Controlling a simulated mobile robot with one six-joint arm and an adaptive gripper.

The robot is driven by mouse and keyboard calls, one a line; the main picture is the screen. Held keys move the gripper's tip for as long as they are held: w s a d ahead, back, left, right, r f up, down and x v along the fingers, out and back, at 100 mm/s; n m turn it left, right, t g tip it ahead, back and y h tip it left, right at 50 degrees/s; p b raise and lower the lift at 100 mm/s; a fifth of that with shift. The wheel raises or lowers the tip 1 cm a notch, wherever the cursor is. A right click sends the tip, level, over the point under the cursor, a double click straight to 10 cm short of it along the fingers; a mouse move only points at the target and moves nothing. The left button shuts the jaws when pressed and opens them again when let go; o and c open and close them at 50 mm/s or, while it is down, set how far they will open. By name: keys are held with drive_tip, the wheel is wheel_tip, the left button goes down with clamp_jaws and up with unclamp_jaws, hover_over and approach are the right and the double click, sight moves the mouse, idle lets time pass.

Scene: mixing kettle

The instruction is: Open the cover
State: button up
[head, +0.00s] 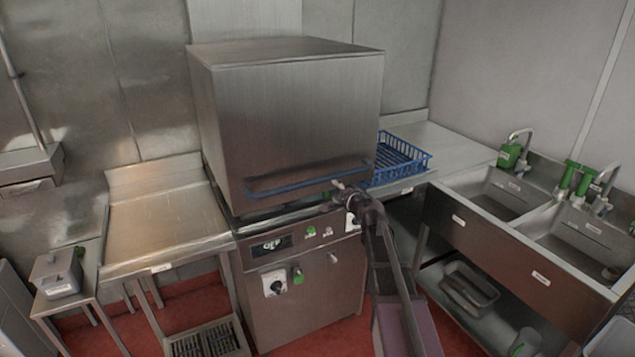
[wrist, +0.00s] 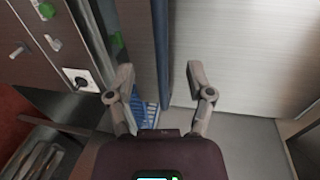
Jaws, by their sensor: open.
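The cover (head: 285,115) is a large boxy steel hood. It sits down on the machine body (head: 310,290), with only a narrow dark gap at its lower edge. A blue bar handle (head: 300,180) runs along the low front of the cover. My gripper (head: 343,187) is at the right part of this handle. In the wrist view my gripper (wrist: 160,78) has its two fingers spread apart. The blue handle (wrist: 160,45) lines up between them and touches neither finger visibly. How deep it lies between the fingers I cannot tell.
A blue rack (head: 400,160) stands on the counter right of the cover. A sink unit (head: 520,225) with taps is at the right. A bare steel side table (head: 165,225) is at the left. Knobs and a display (head: 272,245) are on the machine's front.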

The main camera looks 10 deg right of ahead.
sight(320, 181)
drive_tip(key=b+x, duration=0.2)
drive_tip(key=x, duration=1.1)
clamp_jaws()
